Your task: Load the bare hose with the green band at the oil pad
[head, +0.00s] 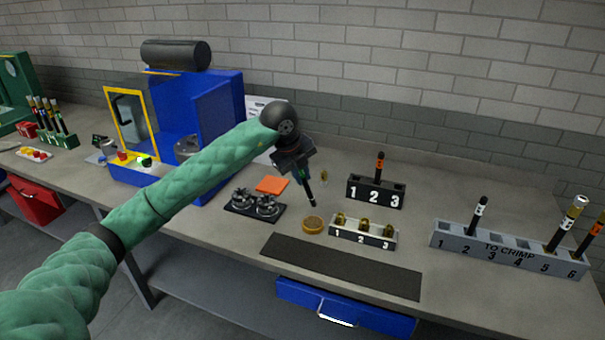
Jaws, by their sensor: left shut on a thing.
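My left gripper (302,172) is shut on a black hose (310,194), which hangs down from it, slightly tilted. A small green mark shows on the hose close to the fingers. The hose's lower end is bare black and appears just above and behind the round amber oil pad (313,225); I cannot tell the exact gap. The oil pad lies flat on the bench, left of a small rack (363,239) marked 1 2 3 that holds brass-coloured fittings. My right gripper is not in view.
A black 1-2-3 rack (375,192) holds an orange-banded hose. A grey TO CRIMP rack (505,255) with several hoses stands at right. A dark mat (340,266) lies in front. Left are a black tray with round metal parts (255,206), an orange pad (272,185) and a blue machine (215,110).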

